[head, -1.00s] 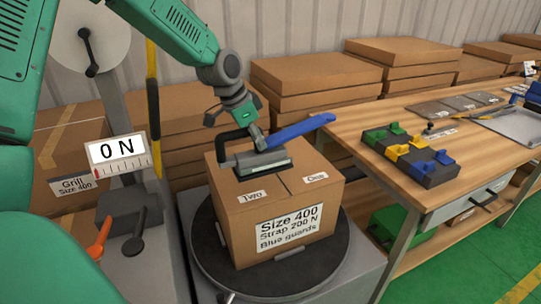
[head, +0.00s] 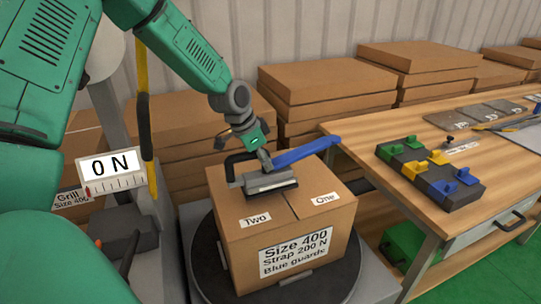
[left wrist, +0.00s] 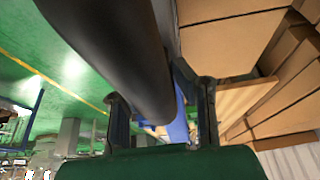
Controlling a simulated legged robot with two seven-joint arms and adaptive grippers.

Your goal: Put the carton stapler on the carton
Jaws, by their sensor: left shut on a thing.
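The carton (head: 245,245) is a closed brown box with labels "One" and "Two" on top and "Size 400, Strap 200 N, Blue guards" on its front. The carton stapler has a grey base (head: 270,185), a black curved bar and a long blue lever (head: 305,152). Its base appears to rest on the carton's top, though small clearance is hard to judge. My left gripper (head: 264,160) is shut on the stapler from above. In the left wrist view, a dark rounded stapler part lies between the fingers (left wrist: 160,110), with some blue behind. My right gripper is out of view.
The carton stands on a round dark turntable (head: 205,255). A wooden workbench (head: 370,150) at right holds a block with green, yellow and blue guards (head: 428,170). Stacked boxes (head: 325,90) stand behind.

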